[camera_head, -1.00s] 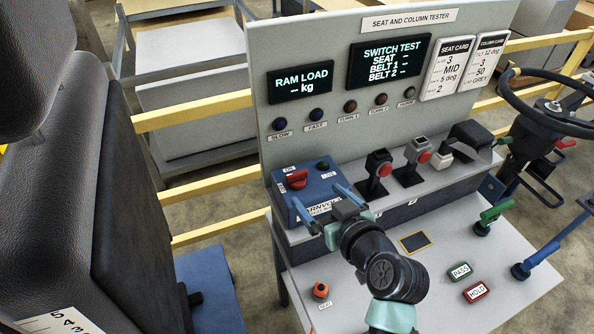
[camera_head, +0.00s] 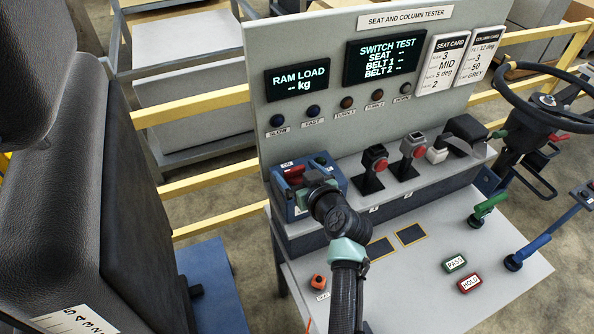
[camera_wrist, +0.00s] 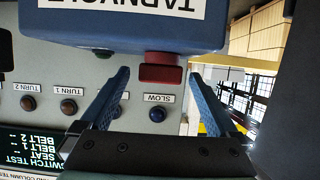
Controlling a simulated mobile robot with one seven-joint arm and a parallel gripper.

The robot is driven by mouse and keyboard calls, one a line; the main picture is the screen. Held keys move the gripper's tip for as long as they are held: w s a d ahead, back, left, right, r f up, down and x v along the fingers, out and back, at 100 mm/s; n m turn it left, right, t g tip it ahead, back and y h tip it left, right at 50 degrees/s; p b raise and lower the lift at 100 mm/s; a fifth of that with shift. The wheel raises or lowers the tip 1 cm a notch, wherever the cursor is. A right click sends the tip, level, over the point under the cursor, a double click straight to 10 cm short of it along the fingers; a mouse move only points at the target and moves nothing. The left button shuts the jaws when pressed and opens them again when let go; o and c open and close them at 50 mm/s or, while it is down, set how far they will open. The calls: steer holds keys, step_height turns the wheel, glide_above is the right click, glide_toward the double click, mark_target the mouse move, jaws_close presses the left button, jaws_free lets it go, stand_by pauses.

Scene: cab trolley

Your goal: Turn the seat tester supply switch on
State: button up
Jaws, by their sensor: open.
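The supply switch is a red knob (camera_head: 293,170) on top of a blue box (camera_head: 339,185) at the left end of the tester bench. An ON label is by it; my gripper partly hides it in the head view. In the wrist view, which is upside down, the red knob (camera_wrist: 160,75) lies between my two blue fingers, with a gap on each side. My gripper (camera_wrist: 159,82) is open around the knob, not clamped on it. A small dark green lamp (camera_head: 321,160) on the box looks unlit.
Behind the box stands a grey panel with a RAM LOAD display (camera_head: 297,80) and a row of dark lamps. Two red-buttoned buckle stands (camera_head: 377,165) are to the right. A black seat (camera_head: 120,210) is at left.

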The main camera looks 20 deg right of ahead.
steer(key=c, duration=1.4)
